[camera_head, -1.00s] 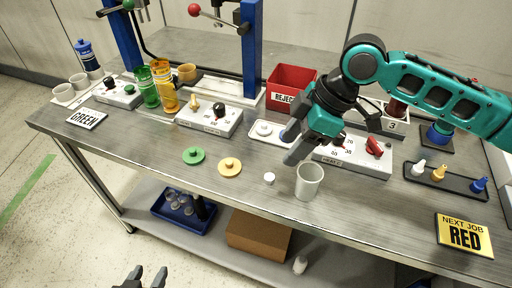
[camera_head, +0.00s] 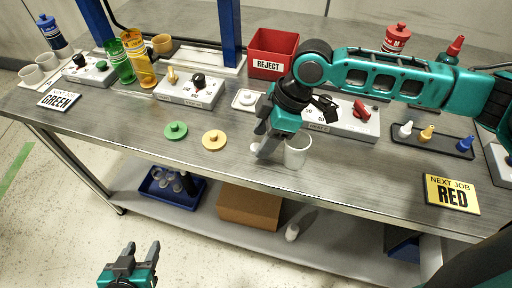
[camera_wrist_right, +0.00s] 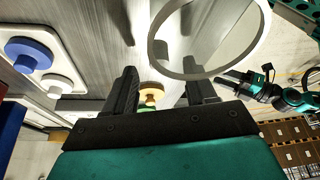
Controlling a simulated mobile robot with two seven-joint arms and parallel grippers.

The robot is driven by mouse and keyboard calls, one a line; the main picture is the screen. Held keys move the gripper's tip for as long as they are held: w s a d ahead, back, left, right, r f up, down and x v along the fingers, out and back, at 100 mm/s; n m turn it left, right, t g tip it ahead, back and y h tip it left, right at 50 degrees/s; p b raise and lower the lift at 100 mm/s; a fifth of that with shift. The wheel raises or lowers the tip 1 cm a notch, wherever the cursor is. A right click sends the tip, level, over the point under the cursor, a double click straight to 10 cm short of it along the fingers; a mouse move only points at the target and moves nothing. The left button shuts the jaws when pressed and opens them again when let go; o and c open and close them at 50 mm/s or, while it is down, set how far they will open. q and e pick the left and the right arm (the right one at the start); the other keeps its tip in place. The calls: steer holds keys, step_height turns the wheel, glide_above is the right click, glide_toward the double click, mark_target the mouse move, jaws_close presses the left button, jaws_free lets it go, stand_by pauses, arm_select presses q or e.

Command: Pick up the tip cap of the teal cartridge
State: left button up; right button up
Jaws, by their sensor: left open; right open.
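A teal bottle-like cartridge with a red pointed tip (camera_head: 455,45) stands at the back right. Whether that red piece is a separate cap I cannot tell. A small white cap (camera_head: 255,147) lies on the bench, left of a clear cup (camera_head: 297,152). My right gripper (camera_head: 264,146) is open, pointing down beside the cup and close to the white cap, partly covering it. In the right wrist view its two fingers (camera_wrist_right: 162,95) are apart, with a yellow lid (camera_wrist_right: 151,92) visible beyond them; the cup's rim (camera_wrist_right: 153,45) is near. My left gripper (camera_head: 138,254) is open and empty, below the bench front.
A tray with white, orange and blue nozzles (camera_head: 432,142) lies right. A red-capped bottle (camera_head: 396,38), red reject bin (camera_head: 273,53) and switch boxes stand behind. Green (camera_head: 175,130) and yellow (camera_head: 214,140) lids lie left of the right gripper.

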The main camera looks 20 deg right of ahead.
steer(key=shift+x, duration=1.1)
jaws_close()
